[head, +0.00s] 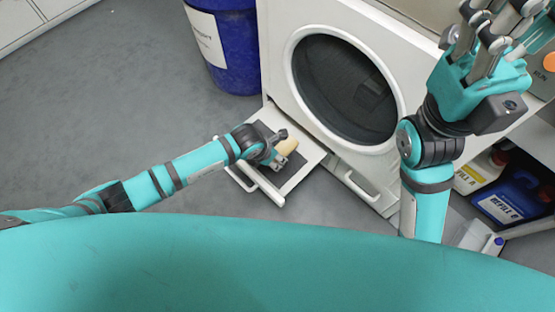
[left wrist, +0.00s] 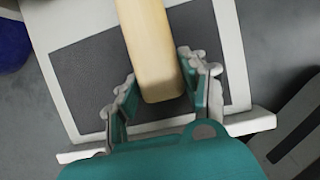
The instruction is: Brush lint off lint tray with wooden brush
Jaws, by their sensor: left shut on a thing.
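The lint tray (head: 312,153) is a white frame with a dark grey panel, sticking out low from the front of the white machine. It also fills much of the left wrist view (left wrist: 232,50). My left gripper (head: 280,158) is over the tray and shut on the pale wooden brush (head: 288,146). In the left wrist view the brush (left wrist: 152,50) lies between the two fingers, its near end close to the tray's handle side. The brush's underside and any lint are hidden or too small to tell. My right gripper (head: 497,30) is raised at upper right, its fingertips partly cut off.
The white machine (head: 272,60) has a round dark door (head: 345,88) above the tray. A blue bin (head: 235,60) stands left of it. Refill bottles (head: 512,200) sit on a low shelf at right. The grey floor at left is clear.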

